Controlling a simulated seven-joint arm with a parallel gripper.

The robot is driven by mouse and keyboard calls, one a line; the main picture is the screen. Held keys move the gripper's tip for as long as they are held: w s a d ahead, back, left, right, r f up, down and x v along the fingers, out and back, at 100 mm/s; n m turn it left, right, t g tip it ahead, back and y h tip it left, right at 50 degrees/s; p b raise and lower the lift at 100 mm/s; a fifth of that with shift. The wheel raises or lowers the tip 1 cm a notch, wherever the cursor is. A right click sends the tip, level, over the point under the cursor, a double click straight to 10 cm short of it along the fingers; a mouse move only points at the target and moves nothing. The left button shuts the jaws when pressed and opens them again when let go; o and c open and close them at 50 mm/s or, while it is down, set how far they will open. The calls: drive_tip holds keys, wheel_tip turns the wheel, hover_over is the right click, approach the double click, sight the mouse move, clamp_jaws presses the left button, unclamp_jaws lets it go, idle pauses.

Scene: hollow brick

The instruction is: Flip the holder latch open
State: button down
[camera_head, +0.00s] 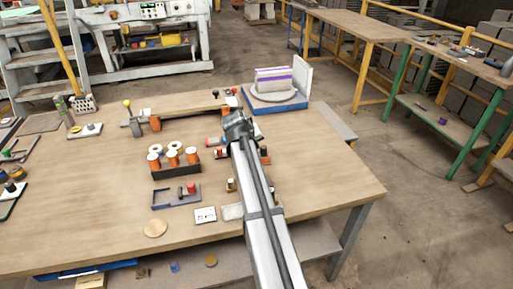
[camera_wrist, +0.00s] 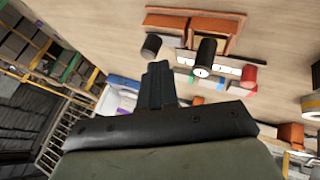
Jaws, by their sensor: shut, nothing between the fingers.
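My gripper (camera_head: 237,124) is over the right half of the wooden table, and my arm hides part of the table below it. In the wrist view its dark fingers (camera_wrist: 158,82) are together with nothing between them. Close to the fingertips there is a dark grey cylinder (camera_wrist: 152,45). To its right are a black cylinder (camera_wrist: 205,55) with a pale end and a red cylinder (camera_wrist: 249,76), by a light strip and an orange-brown block (camera_wrist: 190,22). I cannot tell which part is the holder latch, nor whether the fingers touch anything.
A blue-based turntable (camera_head: 275,104) with a striped block is at the back right. The table's right front (camera_head: 330,185) is clear.

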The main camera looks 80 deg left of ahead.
drive_tip(key=shift+v, duration=2.5)
drive_tip(key=shift+f, duration=0.1)
